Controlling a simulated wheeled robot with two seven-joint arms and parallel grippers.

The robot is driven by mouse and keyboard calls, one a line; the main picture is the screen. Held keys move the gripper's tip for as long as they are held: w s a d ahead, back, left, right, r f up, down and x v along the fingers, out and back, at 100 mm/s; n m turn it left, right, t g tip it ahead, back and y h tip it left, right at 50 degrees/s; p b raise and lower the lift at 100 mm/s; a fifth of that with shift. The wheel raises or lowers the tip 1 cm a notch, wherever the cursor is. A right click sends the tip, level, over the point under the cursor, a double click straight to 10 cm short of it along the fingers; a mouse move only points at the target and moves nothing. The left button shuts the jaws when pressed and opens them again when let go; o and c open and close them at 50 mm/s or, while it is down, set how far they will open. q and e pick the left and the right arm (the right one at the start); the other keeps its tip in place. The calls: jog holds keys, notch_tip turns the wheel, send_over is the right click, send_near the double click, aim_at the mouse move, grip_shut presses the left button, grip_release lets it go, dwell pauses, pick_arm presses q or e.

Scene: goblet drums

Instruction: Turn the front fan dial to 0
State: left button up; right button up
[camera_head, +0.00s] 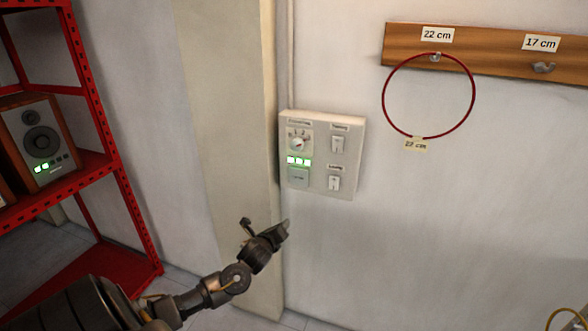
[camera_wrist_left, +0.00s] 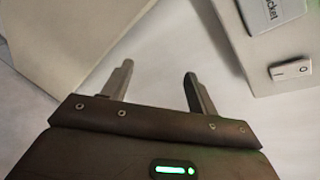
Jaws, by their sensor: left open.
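A white control panel (camera_head: 322,155) is mounted on the wall, right of the pillar. The dial (camera_head: 298,143) is a round white knob with a red mark at the panel's upper left; its numbers are too small to read. Green lit segments (camera_head: 298,161) show below it. My left gripper (camera_head: 268,230) is below and left of the panel, open and empty, apart from it. In the left wrist view the two fingers (camera_wrist_left: 158,88) stand apart, and a panel corner (camera_wrist_left: 283,50) with a rocker switch shows at upper right. The dial is not in that view. My right gripper is not in view.
Two white rocker switches (camera_head: 337,144) and a square button (camera_head: 298,178) share the panel. A wooden rail (camera_head: 480,52) holds a red ring (camera_head: 472,110) on a hook. A red shelf (camera_head: 100,160) with a speaker (camera_head: 40,140) stands left. The wall below the panel is clear.

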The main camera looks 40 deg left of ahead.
pick_arm(q)
notch_tip(320, 180, up, 17)
jog(key=w+d+m+t, duration=0.1)
jog(key=m+t, duration=0.2)
jog(key=m, duration=0.2)
jog(key=m+t+p, duration=0.1)
jog(key=m, duration=0.2)
send_near(296, 147)
jog(key=p+x, duration=0.3)
jog(key=x, duration=0.4)
jog(key=shift+w+a+p, duration=0.2)
jog(key=shift+w+p, duration=0.1)
jog(key=shift+p, duration=0.1)
jog(key=shift+w+a, duration=0.1)
jog(key=shift+w, duration=0.3)
jog(key=shift+f, duration=0.1)
jog(key=c, duration=1)
